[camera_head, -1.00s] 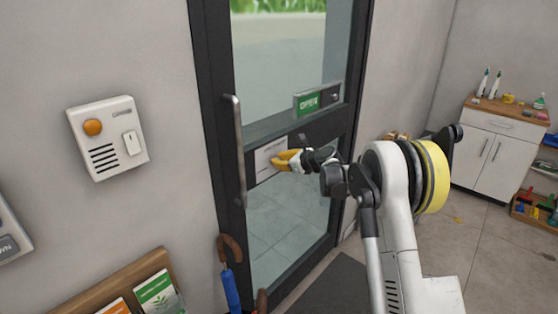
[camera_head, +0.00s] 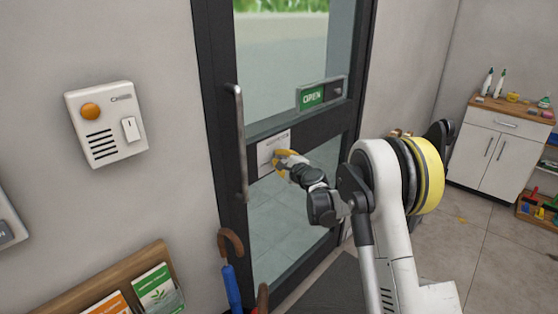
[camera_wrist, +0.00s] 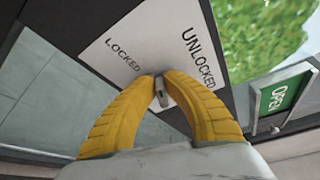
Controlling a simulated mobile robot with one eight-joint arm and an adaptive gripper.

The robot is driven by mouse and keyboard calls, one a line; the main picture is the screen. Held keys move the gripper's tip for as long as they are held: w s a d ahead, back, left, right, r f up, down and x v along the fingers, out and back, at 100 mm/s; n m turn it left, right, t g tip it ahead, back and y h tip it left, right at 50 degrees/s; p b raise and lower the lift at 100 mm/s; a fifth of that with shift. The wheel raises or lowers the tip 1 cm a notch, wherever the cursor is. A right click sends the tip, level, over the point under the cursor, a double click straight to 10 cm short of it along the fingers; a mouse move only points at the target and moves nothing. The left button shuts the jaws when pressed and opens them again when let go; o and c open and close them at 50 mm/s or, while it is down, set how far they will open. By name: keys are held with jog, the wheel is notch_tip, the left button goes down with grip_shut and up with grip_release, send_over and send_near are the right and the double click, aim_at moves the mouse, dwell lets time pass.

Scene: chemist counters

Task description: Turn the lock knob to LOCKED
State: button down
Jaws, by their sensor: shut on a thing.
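The white lock plate (camera_head: 267,150) is on the dark middle rail of the glass door. In the wrist view the plate (camera_wrist: 140,40) reads LOCKED at left and UNLOCKED at right. A small grey metal knob (camera_wrist: 161,93) shows between the yellow fingertips of my gripper (camera_wrist: 160,84). My gripper (camera_head: 280,157) is shut on the knob, in front of the plate's lower right in the head view. Most of the knob is hidden by the fingers, and I cannot tell exactly which word it points to.
A green OPEN sign (camera_head: 313,97) with a slider hangs above the plate; it also shows in the wrist view (camera_wrist: 280,97). A vertical door handle (camera_head: 239,140) is to the left. An umbrella (camera_head: 231,270) stands below. A wall intercom (camera_head: 106,125) is further left.

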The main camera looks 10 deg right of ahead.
jog(key=shift+f+n+t+b, duration=0.2)
jog(key=shift+n+t+b, duration=0.3)
jog(key=shift+n, duration=0.4)
jog(key=shift+f+n+t+b, duration=0.15)
jog(key=shift+n+t+b, duration=0.3)
jog(key=shift+n, duration=0.45)
jog(key=c, duration=1.5)
grip_release()
jog(key=shift+o, duration=0.2)
jog(key=shift+s, duration=0.1)
jog(key=v, duration=1.2)
jog(key=shift+a+r, duration=0.1)
